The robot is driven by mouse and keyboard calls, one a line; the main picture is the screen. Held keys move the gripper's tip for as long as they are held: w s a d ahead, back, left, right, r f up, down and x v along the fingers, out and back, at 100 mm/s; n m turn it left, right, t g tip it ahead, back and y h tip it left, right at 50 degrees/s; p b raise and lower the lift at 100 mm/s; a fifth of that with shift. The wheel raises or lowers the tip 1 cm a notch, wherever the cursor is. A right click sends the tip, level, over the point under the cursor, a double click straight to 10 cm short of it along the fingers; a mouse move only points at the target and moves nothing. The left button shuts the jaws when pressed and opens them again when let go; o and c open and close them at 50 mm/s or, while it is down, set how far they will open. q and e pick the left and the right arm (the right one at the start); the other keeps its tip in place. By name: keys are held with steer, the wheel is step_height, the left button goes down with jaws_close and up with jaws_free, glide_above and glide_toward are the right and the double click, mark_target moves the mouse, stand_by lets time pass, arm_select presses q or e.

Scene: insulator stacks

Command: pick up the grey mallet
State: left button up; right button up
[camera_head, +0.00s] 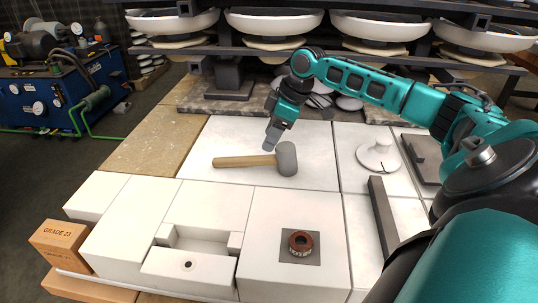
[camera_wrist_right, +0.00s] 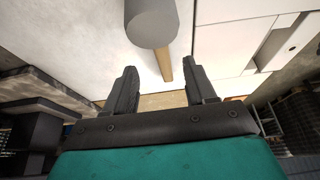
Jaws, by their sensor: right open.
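The grey mallet (camera_head: 286,158) lies on the white tiled table top, its grey head to the right and its wooden handle (camera_head: 245,160) pointing left. My right gripper (camera_head: 271,140) is just beyond the mallet, near the joint of head and handle, pointing down. In the right wrist view my right gripper (camera_wrist_right: 163,88) has its two dark fingers apart with nothing between them. The mallet's grey head (camera_wrist_right: 152,25) is ahead of the fingers there, with part of the handle (camera_wrist_right: 165,65) behind it. My left gripper is not in view.
A brown ring (camera_head: 300,242) sits on a grey square at the front. A white disc-shaped piece (camera_head: 378,156) stands right of the mallet. A dark bar (camera_head: 383,214) lies nearer. The white surface around the mallet is clear.

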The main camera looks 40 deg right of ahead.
mark_target(263, 157)
steer(key=x, duration=0.3)
steer(key=b+x, duration=0.1)
steer(key=x, duration=0.2)
steer(key=shift+s+f+b, duration=0.1)
steer(key=shift+f+b, duration=0.2)
steer(key=shift+f, duration=0.05)
steer(key=shift+r, duration=0.1)
jaws_close()
